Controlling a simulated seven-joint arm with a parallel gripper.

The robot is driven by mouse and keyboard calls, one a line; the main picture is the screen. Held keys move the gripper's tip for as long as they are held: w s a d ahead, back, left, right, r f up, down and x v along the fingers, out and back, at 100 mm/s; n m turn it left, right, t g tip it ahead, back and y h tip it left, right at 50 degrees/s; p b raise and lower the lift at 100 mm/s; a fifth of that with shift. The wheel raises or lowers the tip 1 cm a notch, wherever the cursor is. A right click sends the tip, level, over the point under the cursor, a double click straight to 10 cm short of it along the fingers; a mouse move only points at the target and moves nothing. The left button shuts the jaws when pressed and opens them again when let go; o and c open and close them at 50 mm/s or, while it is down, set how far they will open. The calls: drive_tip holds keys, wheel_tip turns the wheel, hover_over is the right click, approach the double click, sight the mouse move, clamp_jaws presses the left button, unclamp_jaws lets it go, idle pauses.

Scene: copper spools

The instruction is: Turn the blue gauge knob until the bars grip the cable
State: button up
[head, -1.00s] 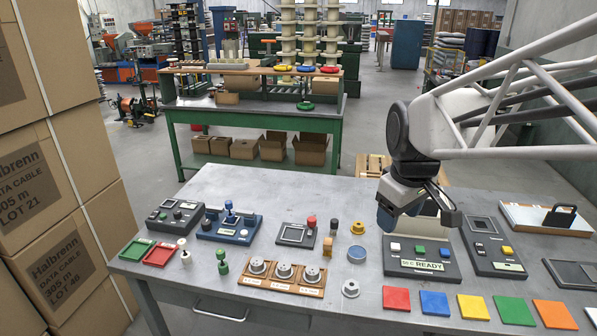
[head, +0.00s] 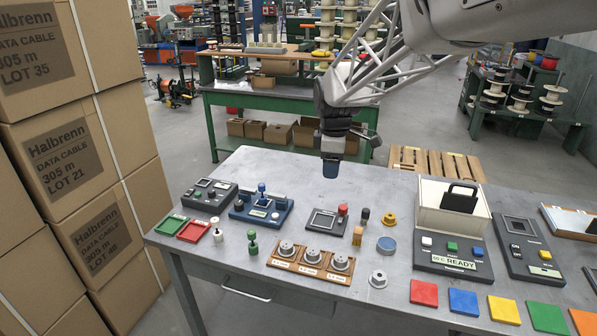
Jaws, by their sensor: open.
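The blue gauge (head: 262,209) stands at the back left of the table in the head view. A small blue knob (head: 261,188) stands up from its top.
A grey device (head: 212,194) stands left of the gauge, with green and red trays (head: 194,229) in front. A small screen unit (head: 325,220) and a wooden dial block (head: 313,262) lie to its right.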

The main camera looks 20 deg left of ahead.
drive_tip(key=w+a+f+n, duration=0.2)
drive_tip(key=a+f+n, duration=0.1)
drive_tip(key=a, duration=0.5)
drive_tip(key=w+a+f+n, duration=0.2)
drive_tip(key=a+f+n, duration=0.15)
drive_tip(key=a, duration=0.45)
drive_tip(key=n+g, duration=0.1)
drive_tip(key=n, duration=0.4)
hover_over(239, 202)
wheel_tip(239, 202, down, 9)
drive_tip(key=shift+s+f, duration=0.1)
drive_tip(key=shift+f, duration=0.05)
drive_tip(key=shift+f, duration=0.1)
drive_tip(key=shift+f, duration=3.8)
drive_tip(key=c, duration=0.9)
